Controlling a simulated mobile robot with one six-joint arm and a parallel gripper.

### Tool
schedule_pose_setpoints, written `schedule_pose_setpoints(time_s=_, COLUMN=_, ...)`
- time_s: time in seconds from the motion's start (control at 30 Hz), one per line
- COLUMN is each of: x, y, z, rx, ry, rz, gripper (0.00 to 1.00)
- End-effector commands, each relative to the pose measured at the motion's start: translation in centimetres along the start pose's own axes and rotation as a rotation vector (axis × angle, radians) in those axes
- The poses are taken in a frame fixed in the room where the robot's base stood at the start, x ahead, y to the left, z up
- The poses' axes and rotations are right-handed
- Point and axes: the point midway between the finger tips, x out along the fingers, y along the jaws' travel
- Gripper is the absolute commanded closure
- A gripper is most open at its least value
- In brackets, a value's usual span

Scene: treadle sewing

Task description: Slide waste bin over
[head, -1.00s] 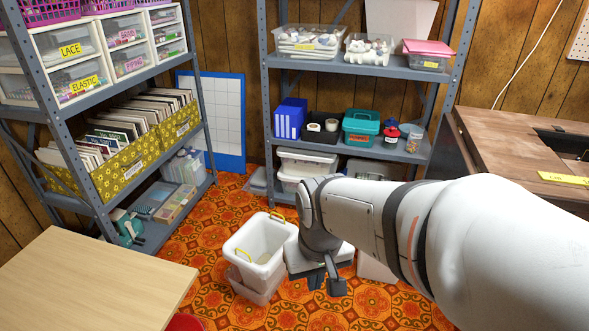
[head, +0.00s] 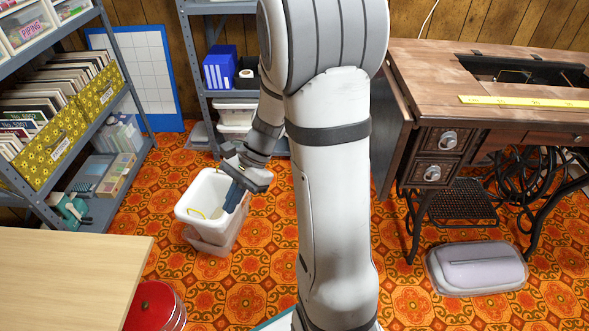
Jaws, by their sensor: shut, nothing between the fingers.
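I cannot tell whether the fingers touch the bin.
A wooden table (head: 70,285) and red round tin (head: 155,305) are at the front left. Shelving (head: 120,30) stands behind. A treadle sewing table (head: 420,80) is on the right, a clear case (head: 477,268) before it. Floor left of the bin is open.

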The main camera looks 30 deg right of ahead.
Motion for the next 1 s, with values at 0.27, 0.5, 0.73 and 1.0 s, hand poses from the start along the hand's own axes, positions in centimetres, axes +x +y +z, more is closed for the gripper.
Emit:
schedule_pose_setpoints(time_s=0.27, x=0.0, y=-5.4, z=-7.2, rx=0.581, ry=-0.345, rz=-0.204, gripper=1.00)
schedule_pose_setpoints(time_s=0.5, x=-0.2, y=-8.0, z=-16.1, rx=1.042, ry=-0.677, rz=-0.381, gripper=1.00)
schedule_pose_setpoints(time_s=0.73, x=0.1, y=-7.3, z=-26.2, rx=1.429, ry=-1.036, rz=-0.556, gripper=1.00)
schedule_pose_setpoints(time_s=1.0, x=2.2, y=-1.8, z=-38.1, rx=1.778, ry=-1.511, rz=-0.775, gripper=1.00)
